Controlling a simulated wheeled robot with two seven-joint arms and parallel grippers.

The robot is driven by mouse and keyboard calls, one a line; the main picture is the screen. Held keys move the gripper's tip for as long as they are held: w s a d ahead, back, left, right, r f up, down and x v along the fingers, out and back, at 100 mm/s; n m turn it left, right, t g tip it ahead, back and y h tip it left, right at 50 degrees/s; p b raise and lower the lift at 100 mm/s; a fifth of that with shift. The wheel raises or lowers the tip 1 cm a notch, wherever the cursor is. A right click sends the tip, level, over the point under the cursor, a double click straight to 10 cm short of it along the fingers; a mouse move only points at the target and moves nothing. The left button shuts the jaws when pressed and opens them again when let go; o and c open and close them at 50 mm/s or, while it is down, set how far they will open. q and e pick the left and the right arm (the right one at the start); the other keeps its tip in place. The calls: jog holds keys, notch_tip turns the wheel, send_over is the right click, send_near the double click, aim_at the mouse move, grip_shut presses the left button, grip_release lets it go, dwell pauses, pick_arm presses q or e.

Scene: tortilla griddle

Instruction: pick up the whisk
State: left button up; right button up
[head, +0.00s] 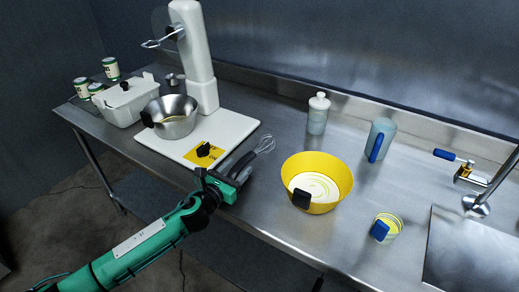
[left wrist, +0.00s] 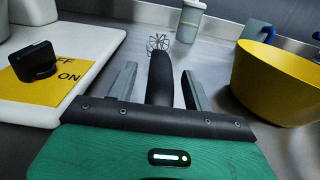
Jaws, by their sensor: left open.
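The whisk has a dark handle (left wrist: 160,76) and a wire head (head: 265,145). It lies on the steel counter between the white mixer base and the yellow bowl, wires toward the back wall. My left gripper (head: 238,170) is open at the handle end. In the left wrist view the handle runs between the two grey fingers of the gripper (left wrist: 158,85), with a gap on each side. The near end of the handle is hidden by the gripper body. My right gripper is not in view.
A white stand mixer base (head: 240,122) with a black switch (head: 204,149) is close on the left. A yellow bowl (head: 325,171) is close on the right. A capped bottle (head: 318,114) stands behind, with blue-handled cups (head: 381,138) further right.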

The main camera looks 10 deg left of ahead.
pick_arm(q)
jog(key=c, duration=1.1)
